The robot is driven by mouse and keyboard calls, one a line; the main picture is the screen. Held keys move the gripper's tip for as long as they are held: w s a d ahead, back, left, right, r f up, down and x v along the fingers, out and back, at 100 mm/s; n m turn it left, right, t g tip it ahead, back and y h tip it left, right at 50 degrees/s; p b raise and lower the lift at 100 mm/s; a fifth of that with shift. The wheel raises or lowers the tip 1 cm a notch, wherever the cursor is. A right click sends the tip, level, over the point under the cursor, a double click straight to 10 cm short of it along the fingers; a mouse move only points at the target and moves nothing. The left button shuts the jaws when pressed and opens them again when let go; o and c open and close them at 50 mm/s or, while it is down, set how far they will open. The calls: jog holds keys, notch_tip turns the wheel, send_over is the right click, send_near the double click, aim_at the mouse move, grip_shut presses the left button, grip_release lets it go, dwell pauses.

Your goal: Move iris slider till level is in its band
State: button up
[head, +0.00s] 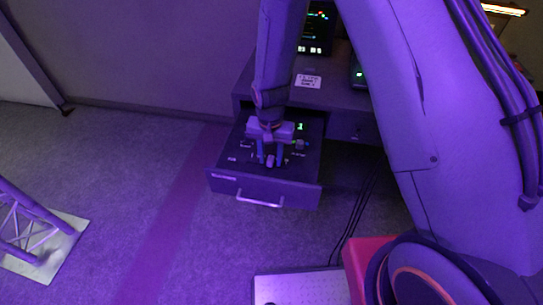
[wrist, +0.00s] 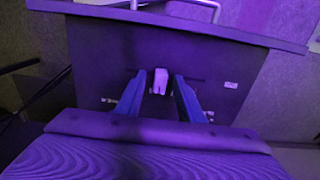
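A pulled-out drawer with a dark control panel (head: 228,150) stands in the middle of the head view. A pale slider knob (head: 270,161) sits on the panel; it also shows in the wrist view (wrist: 160,80), in a dark slot. I take it for the iris slider, but its label is unreadable. My gripper (head: 269,159) points down over the panel. In the wrist view its two blue fingers (wrist: 158,82) stand either side of the knob, with a gap on each side. A small green readout (head: 300,127) glows behind the gripper; its level and band cannot be read.
The drawer's bar handle (head: 260,203) faces front. A desk top with a white label card (head: 308,81) and a dark monitor (head: 318,28) lies behind. Cables hang right of the drawer. A truss piece (head: 30,225) stands at left; the carpet between is clear.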

aim_at(271, 158)
jog(key=shift+r, duration=0.15)
notch_tip(271, 158, up, 8)
jog(key=shift+d+f+b, duration=0.1)
jog(key=shift+f+b, duration=0.15)
jog(key=shift+b, duration=0.55)
jog(key=shift+d+r, duration=0.3)
jog(key=s+d+r+n+t, duration=0.1)
jog(key=s+d+r+n, duration=0.2)
jog(key=s+d+r, duration=0.9)
jog(key=s+d, duration=0.1)
jog(key=d, duration=0.2)
jog(key=shift+d, duration=0.25)
jog(key=shift+r, duration=0.1)
dwell(1.6)
